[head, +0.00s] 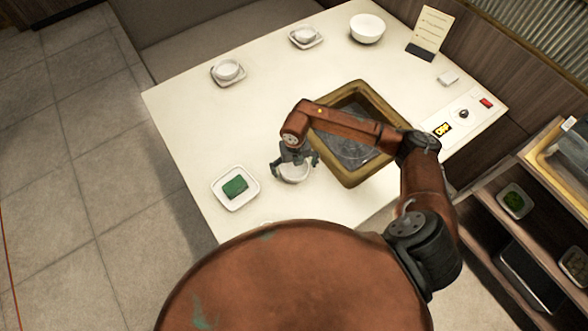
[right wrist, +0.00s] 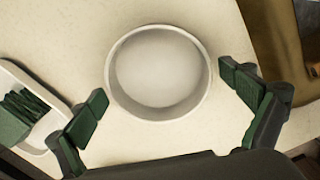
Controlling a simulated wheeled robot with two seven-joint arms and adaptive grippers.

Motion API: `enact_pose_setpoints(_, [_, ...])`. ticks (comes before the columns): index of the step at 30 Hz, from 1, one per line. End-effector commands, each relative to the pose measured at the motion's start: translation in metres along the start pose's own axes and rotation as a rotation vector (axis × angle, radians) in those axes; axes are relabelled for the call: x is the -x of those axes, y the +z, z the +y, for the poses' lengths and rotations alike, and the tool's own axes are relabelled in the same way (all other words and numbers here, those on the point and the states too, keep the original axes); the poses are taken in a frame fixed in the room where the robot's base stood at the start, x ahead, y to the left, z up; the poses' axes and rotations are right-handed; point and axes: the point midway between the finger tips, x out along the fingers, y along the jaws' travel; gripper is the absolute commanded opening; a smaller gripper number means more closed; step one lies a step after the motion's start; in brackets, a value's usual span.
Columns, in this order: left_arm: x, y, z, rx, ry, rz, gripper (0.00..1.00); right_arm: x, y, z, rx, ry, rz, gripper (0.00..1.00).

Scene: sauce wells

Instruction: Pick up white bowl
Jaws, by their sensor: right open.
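A white bowl (head: 294,174) stands upright on the table, partly hidden by my right gripper in the head view. My right gripper (head: 297,161) is directly over it with its fingers spread. In the right wrist view the empty white bowl (right wrist: 158,72) lies between and a little beyond the open green-padded fingers (right wrist: 167,103). A gap shows on each side, and no finger appears to touch the rim. I cannot tell the exact height of the fingertips against the rim. My left gripper is not in view.
A square dish with a green block (head: 235,187) is left of the bowl. A brown-rimmed basin (head: 382,92) is set in the table to the right, under my arm. Small bowls on saucers (head: 228,69) and a larger white bowl (head: 367,28) stand at the back.

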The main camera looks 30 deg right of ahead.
Motion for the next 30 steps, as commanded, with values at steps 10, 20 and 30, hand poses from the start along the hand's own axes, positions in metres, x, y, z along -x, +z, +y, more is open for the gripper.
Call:
enact_pose_setpoints(10, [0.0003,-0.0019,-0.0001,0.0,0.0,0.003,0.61,0.0006,0.0001,-0.0005,-0.001,0.0,-0.001,0.84])
enact_pose_setpoints(20, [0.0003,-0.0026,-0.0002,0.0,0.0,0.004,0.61,0.0007,0.0,-0.0006,-0.001,0.0,0.0,0.61])
enact_pose_setpoints(30, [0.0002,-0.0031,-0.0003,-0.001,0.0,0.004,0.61,0.001,0.0003,-0.0005,-0.001,0.001,-0.001,0.48])
